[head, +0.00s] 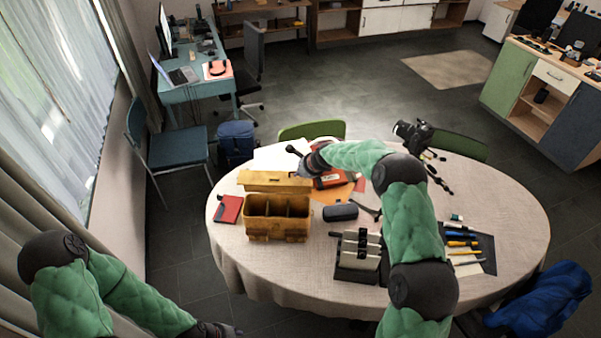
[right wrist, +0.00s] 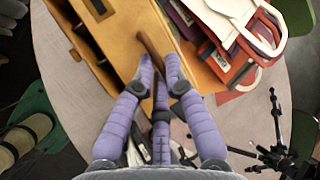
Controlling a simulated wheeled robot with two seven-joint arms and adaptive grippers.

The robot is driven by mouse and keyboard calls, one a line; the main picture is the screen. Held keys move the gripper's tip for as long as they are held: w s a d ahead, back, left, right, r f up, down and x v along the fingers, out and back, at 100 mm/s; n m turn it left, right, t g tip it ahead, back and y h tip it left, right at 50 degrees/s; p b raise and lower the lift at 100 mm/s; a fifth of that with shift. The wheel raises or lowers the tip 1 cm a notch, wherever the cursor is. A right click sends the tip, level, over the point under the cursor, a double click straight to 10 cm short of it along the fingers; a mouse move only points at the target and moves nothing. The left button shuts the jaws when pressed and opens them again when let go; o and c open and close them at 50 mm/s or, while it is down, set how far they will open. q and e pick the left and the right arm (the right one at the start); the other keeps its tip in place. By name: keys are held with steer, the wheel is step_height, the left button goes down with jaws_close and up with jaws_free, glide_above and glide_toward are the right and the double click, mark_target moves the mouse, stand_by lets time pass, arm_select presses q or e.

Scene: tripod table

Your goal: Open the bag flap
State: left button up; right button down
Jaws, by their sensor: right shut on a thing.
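A mustard-yellow bag (head: 277,232) stands on the round table, with its divided compartments showing from above. Its flap (head: 262,181) is swung up and back, away from the opening; the tan flap (right wrist: 118,52) also fills the upper middle of the right wrist view. My right gripper (head: 304,166) is at the flap's right end, its purple fingers (right wrist: 162,72) closed at the flap's edge beside a brown strap (right wrist: 152,48). The exact contact is partly hidden by the fingers. My left gripper (head: 222,331) is low at the bottom edge, away from the table, its fingers hardly visible.
A red notebook (head: 229,209) lies left of the bag. A dark case (head: 340,211), a block with grey bars (head: 357,256) and several tools (head: 462,245) lie to the right. A camera on a tripod (head: 413,137) stands at the back. Papers and an orange folder lie behind the bag.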

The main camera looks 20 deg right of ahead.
steer(key=c, duration=1.3)
jaws_free()
steer(key=shift+r, duration=0.1)
steer(key=shift+o, duration=0.2)
steer(key=v, duration=1.2)
